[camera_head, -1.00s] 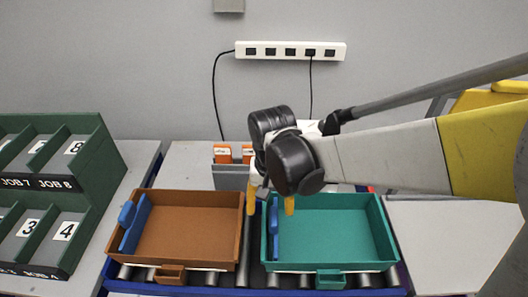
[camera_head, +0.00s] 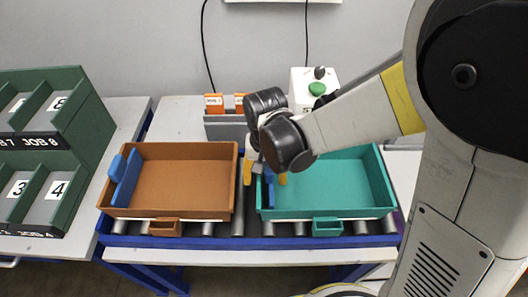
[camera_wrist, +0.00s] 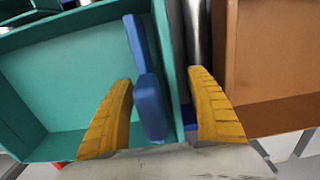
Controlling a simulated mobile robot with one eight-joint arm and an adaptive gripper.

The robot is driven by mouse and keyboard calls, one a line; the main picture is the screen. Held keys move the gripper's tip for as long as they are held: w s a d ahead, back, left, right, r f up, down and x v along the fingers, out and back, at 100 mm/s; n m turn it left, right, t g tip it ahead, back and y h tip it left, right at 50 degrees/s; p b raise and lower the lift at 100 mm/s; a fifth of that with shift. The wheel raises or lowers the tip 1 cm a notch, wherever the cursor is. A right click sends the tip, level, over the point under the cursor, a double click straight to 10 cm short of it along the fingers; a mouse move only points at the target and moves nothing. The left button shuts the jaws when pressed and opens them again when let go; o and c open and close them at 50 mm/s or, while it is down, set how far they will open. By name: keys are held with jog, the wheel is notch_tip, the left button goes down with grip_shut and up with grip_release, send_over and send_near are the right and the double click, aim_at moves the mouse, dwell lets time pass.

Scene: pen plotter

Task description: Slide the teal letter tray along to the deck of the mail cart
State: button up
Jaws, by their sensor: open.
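The teal letter tray (camera_head: 338,186) sits on a roller track, right of a brown tray. It has a blue grip (camera_head: 270,189) at its left wall; the grip also shows in the wrist view (camera_wrist: 148,92), beside the tray's teal floor (camera_wrist: 62,80). My gripper (camera_head: 265,175) is open and points down at this left wall. In the wrist view my gripper (camera_wrist: 160,118) has one yellow finger on the tray's inner side and the other over the gap between the trays. The blue grip lies between them. I cannot tell whether the fingers touch it. I cannot make out the mail cart deck.
The brown tray (camera_head: 185,176) stands close on the left, with a narrow gap of bare rollers (camera_head: 238,215). A green sorting rack (camera_head: 45,150) stands at far left. Orange-tabbed folders (camera_head: 226,104) and a white box with a green button (camera_head: 314,88) are behind the trays.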

jog(key=shift+f, duration=0.25)
grip_shut()
jog(key=shift+d, duration=0.1)
